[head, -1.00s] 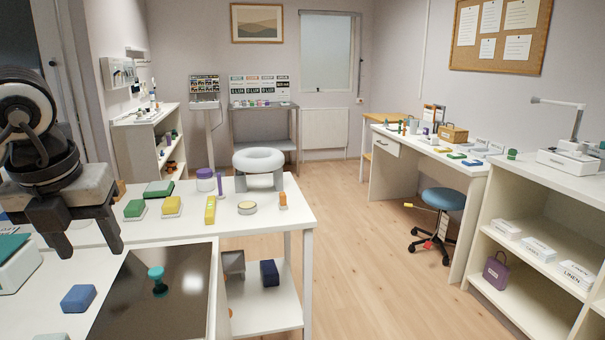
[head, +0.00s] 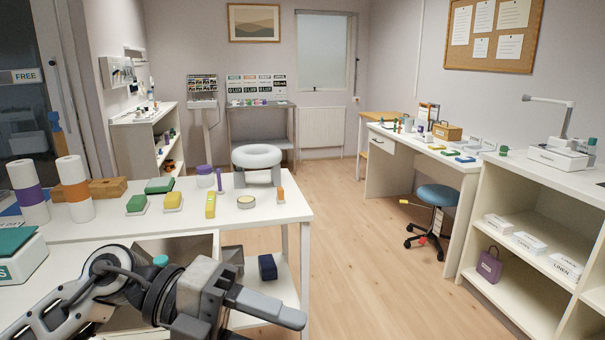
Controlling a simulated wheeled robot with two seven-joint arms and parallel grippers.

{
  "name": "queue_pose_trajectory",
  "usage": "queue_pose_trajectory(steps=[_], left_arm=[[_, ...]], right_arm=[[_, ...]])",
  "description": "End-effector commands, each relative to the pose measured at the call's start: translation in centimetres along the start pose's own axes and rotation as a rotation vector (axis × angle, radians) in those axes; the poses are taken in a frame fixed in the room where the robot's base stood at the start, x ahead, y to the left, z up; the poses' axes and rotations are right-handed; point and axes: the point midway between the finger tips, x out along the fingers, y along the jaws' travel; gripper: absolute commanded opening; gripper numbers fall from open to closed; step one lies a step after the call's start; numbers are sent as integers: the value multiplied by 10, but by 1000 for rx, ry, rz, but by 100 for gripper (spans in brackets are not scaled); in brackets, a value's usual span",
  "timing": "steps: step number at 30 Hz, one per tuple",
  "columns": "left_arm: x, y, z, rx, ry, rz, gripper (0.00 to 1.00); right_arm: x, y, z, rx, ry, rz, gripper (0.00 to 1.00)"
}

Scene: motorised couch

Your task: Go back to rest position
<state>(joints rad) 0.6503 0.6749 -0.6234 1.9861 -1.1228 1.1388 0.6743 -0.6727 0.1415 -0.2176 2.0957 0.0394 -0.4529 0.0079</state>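My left arm comes in from the lower left and lies across the front of the picture. Its gripper (head: 262,304) is low in the middle, pointing right, past the front of the white table (head: 270,218). One long finger shows clearly; the other is not clear, so I cannot tell how far apart they are. I see nothing held in it. A teal knob top (head: 160,260) shows just behind the arm, and the arm hides most of the area around it. My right gripper is not in view.
On the table stand two paper rolls (head: 73,188), a wooden block, and green and yellow blocks (head: 172,201). A teal-topped white box (head: 20,257) is at the left. A blue stool (head: 437,196) and white shelves (head: 530,225) stand right. The wooden floor (head: 350,240) between is clear.

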Motion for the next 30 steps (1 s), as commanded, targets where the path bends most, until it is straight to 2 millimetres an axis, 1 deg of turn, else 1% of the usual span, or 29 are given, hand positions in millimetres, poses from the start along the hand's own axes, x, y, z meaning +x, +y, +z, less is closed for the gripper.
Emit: queue_pose_trajectory(steps=[1, 3, 4, 5, 6, 7, 8, 10, 11, 12, 13, 14, 15, 17, 18, 21, 24, 25, 27, 30], left_arm=[[12, -9, -2, -69, -21, -198, 52], [13, -22, 4, -172, -96, -447, 52], [11, -23, 9, -226, -140, -545, 52], [7, -22, 15, -285, -191, -638, 52], [-1, -17, 24, -372, -268, -752, 52], [-8, -9, 32, -445, -331, -830, 52], [-14, 2, 38, -521, -400, -900, 52], [-30, 40, 50, -719, -573, -1031, 52], [-36, 62, 53, -812, -651, -1073, 52], [-42, 93, 53, -937, -755, -1113, 52], [-45, 116, 50, -1027, -825, -1132, 52], [-47, 138, 46, -1113, -892, -1141, 52], [-47, 167, 38, -1227, -973, -1145, 52], [-45, 207, 20, -1385, -1080, -1130, 52], [-42, 231, 7, -1483, -1139, -1114, 52], [-33, 277, -27, -1689, -1249, -1058, 52], [-24, 304, -54, -1830, -1311, -1005, 52], [-22, 309, -60, -1857, -1324, -991, 52], [-19, 317, -70, -1905, -1342, -971, 52], [-17, 320, -74, -1926, -1349, -961, 52]], right_arm=[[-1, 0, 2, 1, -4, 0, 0], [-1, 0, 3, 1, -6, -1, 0], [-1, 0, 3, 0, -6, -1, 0], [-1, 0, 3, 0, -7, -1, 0], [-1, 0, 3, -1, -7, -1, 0], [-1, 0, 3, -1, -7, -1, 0], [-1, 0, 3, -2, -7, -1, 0], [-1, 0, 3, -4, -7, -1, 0], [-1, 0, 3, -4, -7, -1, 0], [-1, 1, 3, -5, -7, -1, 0], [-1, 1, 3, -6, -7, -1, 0], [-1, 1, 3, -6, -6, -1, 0], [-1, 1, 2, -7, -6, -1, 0], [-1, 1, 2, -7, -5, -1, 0], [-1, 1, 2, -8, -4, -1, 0], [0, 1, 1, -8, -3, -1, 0], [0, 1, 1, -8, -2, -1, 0], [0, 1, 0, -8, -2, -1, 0], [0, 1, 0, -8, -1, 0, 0], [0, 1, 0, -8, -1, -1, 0]])
